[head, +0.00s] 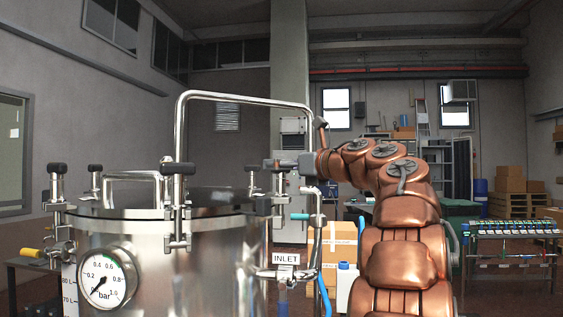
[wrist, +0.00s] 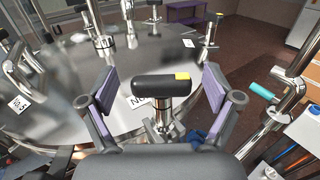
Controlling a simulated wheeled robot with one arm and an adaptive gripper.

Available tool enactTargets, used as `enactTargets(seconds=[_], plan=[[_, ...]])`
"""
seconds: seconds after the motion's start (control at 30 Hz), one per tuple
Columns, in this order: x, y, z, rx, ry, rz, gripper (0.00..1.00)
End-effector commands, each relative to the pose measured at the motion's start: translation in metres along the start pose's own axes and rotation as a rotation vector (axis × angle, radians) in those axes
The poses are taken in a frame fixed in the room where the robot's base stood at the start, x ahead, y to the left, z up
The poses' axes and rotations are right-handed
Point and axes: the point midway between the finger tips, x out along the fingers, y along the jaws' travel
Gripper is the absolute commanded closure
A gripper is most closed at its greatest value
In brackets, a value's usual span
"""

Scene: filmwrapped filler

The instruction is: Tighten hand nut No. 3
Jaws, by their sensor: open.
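A hand nut with a black T-shaped grip (wrist: 150,87), marked yellow at one end, stands upright on a metal stem at the rim of the steel tank lid (wrist: 75,65). My gripper (wrist: 160,76) is open, its purple-padded fingers on either side of the grip, with a gap on both sides. A white label (wrist: 137,102) beside the stem is partly hidden, so its number cannot be read. In the head view my gripper (head: 279,164) is at the right rim of the tank, where that nut is mostly hidden.
Other hand nuts (head: 177,168) stand around the tank rim. A tall bent pipe (head: 245,99) rises over the lid. A teal-handled valve (wrist: 262,91) is close to the right of my gripper. A pressure gauge (head: 107,280) is on the tank front.

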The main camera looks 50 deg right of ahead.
Motion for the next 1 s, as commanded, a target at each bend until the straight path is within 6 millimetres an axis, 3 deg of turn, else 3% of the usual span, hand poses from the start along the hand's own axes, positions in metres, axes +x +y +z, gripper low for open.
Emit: enactTargets(seconds=[0.33,0.9,1.0], plan=[[0.0081,-0.0008,0.0002,0.000,-0.002,-0.002,0.10],[0.0077,-0.0010,0.0003,0.000,-0.002,-0.003,0.69],[0.0073,-0.0040,0.0003,0.000,-0.003,-0.004,0.71]])
